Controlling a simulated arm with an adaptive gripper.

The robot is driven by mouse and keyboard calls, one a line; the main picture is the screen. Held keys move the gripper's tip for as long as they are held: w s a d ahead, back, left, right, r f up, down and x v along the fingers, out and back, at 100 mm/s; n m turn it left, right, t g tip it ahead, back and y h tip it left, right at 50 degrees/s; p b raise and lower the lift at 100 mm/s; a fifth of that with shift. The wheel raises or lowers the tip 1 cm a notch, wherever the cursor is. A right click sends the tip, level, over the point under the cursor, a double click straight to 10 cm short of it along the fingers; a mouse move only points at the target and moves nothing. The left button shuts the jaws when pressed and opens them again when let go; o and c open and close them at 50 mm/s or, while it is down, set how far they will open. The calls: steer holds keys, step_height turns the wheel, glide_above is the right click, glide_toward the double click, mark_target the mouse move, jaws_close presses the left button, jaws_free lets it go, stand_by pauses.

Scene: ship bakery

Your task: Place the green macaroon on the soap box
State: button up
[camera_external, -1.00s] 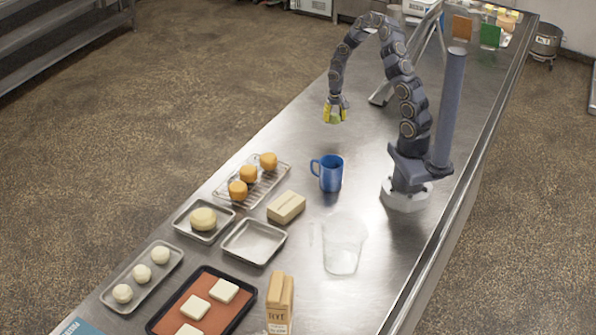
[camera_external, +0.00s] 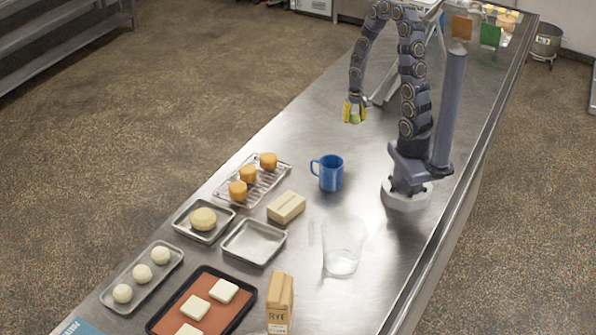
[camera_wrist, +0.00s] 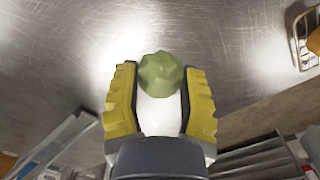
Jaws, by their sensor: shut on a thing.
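My gripper (camera_external: 354,112) is shut on a lumpy green piece, which I take as the green macaroon (camera_wrist: 160,73), and holds it over the metal counter beyond the blue mug. In the wrist view the macaroon sits between the yellow finger pads (camera_wrist: 160,98), with a white area below it that I cannot identify. In the external view the fingers mostly hide it. No object is clearly marked as a soap box. A plain tan block (camera_external: 286,207) lies on the counter left of the mug; I cannot tell whether it is the soap box.
A blue mug (camera_external: 330,174) and a clear pitcher (camera_external: 343,248) stand near my base. A wire rack with orange pieces (camera_external: 249,174), trays such as an empty one (camera_external: 254,242), and a RYE carton (camera_external: 279,305) fill the near counter. The counter around my gripper is clear.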

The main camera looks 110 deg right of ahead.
steer(key=w+a+r+n, duration=0.2)
steer(key=w+a+n, duration=0.8)
steer(key=w+a, duration=0.15)
steer(key=w+a+r+n, duration=0.2)
steer(key=w+a+n, duration=0.2)
steer(key=a+n, duration=0.7)
steer(key=m, duration=0.2)
glide_above(286, 203)
steer(key=f, duration=0.9)
steer(key=shift+s, duration=0.3)
steer(key=shift+w+f, duration=0.2)
steer(key=shift+f, duration=0.1)
steer(key=shift+w+d+f, duration=0.1)
steer(key=shift+f, duration=1.45)
steer(key=shift+f, duration=0.1)
